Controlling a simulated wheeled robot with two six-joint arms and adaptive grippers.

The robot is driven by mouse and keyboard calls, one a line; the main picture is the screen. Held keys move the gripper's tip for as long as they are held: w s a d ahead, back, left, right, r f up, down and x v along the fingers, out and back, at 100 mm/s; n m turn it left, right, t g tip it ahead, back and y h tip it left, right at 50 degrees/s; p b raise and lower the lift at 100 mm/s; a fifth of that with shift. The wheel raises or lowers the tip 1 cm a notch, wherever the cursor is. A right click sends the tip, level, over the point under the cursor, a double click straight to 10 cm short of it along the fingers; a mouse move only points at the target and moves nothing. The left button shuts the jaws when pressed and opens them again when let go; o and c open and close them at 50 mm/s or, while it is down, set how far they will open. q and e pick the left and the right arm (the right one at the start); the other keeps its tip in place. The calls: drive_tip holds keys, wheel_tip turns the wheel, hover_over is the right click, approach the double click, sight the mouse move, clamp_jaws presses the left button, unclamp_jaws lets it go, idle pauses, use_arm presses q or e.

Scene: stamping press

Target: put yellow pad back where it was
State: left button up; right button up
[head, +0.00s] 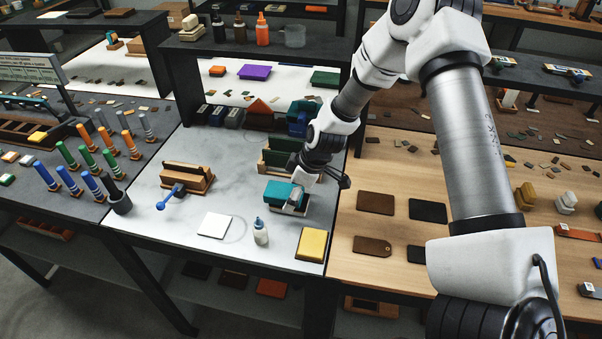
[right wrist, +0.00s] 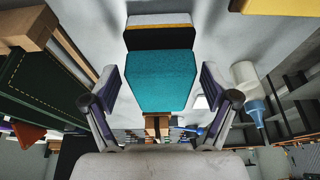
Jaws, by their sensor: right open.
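The yellow pad (head: 314,244) lies flat at the front right corner of the grey table in the head view. A corner of what looks like the same pad shows at the top right of the right wrist view (right wrist: 285,5). My right gripper (head: 295,197) is over a teal block (head: 276,191), left of and behind the yellow pad. In the right wrist view the block (right wrist: 160,80) lies between the two spread fingers (right wrist: 161,97), with gaps on both sides. The gripper hides part of the block in the head view. My left gripper is not in view.
A small bottle with a blue cap (head: 260,231) stands left of the yellow pad, beside a white tile (head: 214,225). A green-lined wooden holder (head: 277,158) stands behind the teal block. Purple (head: 255,72) and green (head: 325,78) pads lie at the back under the shelf.

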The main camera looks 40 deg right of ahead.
drive_tip(key=p+v, duration=0.8)
drive_tip(key=v, duration=0.2)
